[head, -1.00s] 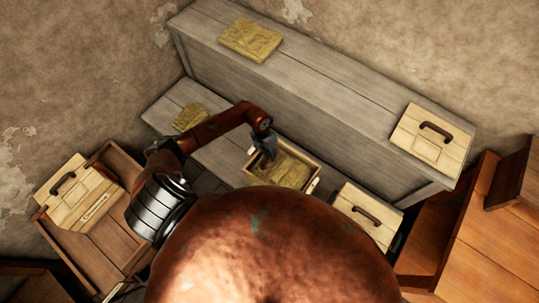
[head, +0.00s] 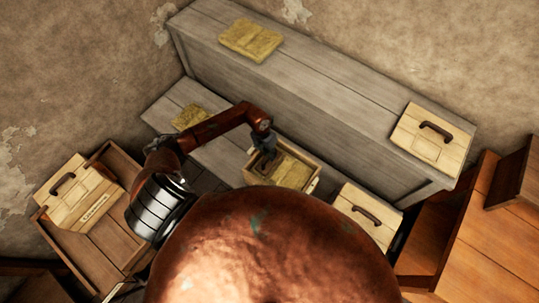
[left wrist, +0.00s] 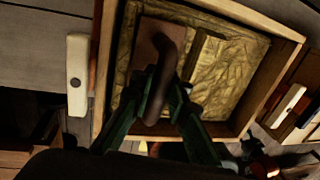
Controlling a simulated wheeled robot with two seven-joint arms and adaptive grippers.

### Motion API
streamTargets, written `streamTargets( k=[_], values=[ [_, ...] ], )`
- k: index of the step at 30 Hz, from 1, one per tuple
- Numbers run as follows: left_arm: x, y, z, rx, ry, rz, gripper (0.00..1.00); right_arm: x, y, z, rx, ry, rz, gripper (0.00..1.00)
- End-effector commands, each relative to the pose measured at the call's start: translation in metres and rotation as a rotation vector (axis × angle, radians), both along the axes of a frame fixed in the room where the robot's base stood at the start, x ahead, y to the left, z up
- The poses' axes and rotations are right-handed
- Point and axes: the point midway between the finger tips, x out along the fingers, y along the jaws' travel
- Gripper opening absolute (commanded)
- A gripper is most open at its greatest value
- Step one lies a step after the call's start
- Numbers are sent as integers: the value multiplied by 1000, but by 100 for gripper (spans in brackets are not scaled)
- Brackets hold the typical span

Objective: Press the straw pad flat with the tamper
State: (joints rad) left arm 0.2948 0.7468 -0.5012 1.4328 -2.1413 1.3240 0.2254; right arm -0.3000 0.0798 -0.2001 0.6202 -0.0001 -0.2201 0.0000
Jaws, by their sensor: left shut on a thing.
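The straw pad (head: 291,172) lies inside an open wooden box on the low grey bench. In the left wrist view the pad (left wrist: 235,75) is crumpled and yellowish. My left gripper (head: 266,147) is over the left end of the box. Its green fingers (left wrist: 163,98) are shut on the dark curved handle of the tamper (left wrist: 152,38), which has a brown block. The tamper stands over the pad's left side; whether it touches the pad cannot be told. A pale wooden strip (left wrist: 205,58) shows beside it. My right gripper is not in view.
Other straw pads lie on the upper ledge (head: 251,39) and on the bench's left end (head: 190,117). Handled lids or boxes stand at the right (head: 432,137), lower right (head: 368,213) and left (head: 77,193). The box walls (left wrist: 270,85) surround the pad closely.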

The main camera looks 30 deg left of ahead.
Motion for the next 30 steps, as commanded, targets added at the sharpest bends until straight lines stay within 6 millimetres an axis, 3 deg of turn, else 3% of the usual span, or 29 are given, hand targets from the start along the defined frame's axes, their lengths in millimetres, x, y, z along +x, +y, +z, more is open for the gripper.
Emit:
streamTargets(
  k=[10,30],
  values=[
    [-4,1,4,3,8,-1,0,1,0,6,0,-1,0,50],
    [0,0,84,1,1,-1,0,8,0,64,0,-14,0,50]
  ],
)
